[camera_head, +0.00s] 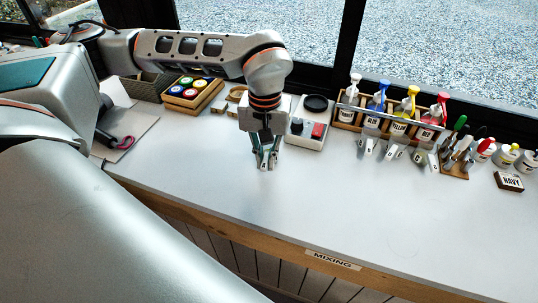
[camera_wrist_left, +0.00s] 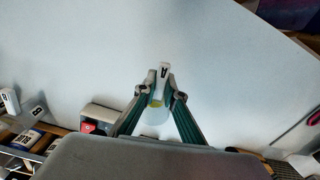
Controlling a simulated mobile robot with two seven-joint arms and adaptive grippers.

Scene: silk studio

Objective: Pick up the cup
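A small clear cup (camera_wrist_left: 155,116) with a little yellowish liquid and a white tag marked "A" is between the fingers of my left gripper (camera_wrist_left: 158,94) in the left wrist view. The fingers slant inward and seem to close on its sides. In the head view my left gripper (camera_head: 267,162) points down over the bench, left of the middle, and mostly hides the cup. I cannot tell whether the cup touches the bench. My right gripper is not in view.
Other tagged cups (camera_head: 391,152) stand to the right, before a wooden rack (camera_head: 345,119) of pump bottles. A scale (camera_head: 306,140) is just right of my gripper. A tray of colored jars (camera_head: 188,94) is behind left. The bench front (camera_head: 300,210) is clear.

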